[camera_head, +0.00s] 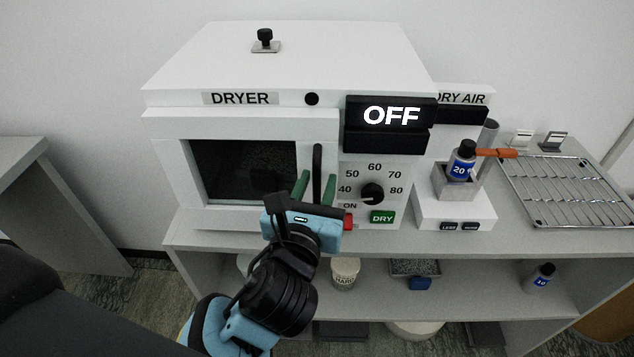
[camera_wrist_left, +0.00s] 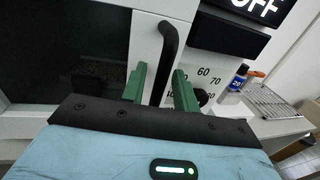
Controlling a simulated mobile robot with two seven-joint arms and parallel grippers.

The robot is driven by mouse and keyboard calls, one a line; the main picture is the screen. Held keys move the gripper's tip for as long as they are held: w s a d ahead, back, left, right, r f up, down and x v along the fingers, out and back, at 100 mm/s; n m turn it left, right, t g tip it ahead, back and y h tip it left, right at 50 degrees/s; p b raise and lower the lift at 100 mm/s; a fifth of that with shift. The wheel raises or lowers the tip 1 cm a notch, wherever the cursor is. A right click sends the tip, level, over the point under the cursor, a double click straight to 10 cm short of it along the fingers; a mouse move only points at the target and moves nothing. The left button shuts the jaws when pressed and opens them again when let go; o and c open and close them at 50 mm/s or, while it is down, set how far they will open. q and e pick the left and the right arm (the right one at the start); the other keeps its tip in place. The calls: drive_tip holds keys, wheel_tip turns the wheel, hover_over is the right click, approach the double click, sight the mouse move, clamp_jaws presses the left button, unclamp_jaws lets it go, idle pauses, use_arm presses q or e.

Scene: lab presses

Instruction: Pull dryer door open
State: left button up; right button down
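The white dryer (camera_head: 290,60) stands on the bench, labelled DRYER, with a display reading OFF. Its door (camera_head: 190,185) has a dark window and looks shut against the body. A black vertical bar handle (camera_head: 317,165) is on the door's right side; it also shows in the left wrist view (camera_wrist_left: 167,45). My left gripper (camera_head: 316,187) is in front of the door with its green fingers apart, one on each side of the handle. In the left wrist view the fingers (camera_wrist_left: 160,85) show gaps beside the bar. My right gripper is not in view.
A dial (camera_head: 372,193) and green DRY button (camera_head: 382,217) sit right of the handle. A dry-air unit (camera_head: 455,210) with a blue-labelled bottle (camera_head: 461,162) and a wire rack (camera_head: 575,190) stand further right. A lower shelf (camera_head: 450,305) holds small containers.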

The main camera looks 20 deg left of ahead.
use_arm(q)
drive_tip(key=shift+w, duration=0.2)
clamp_jaws()
idle(0.4)
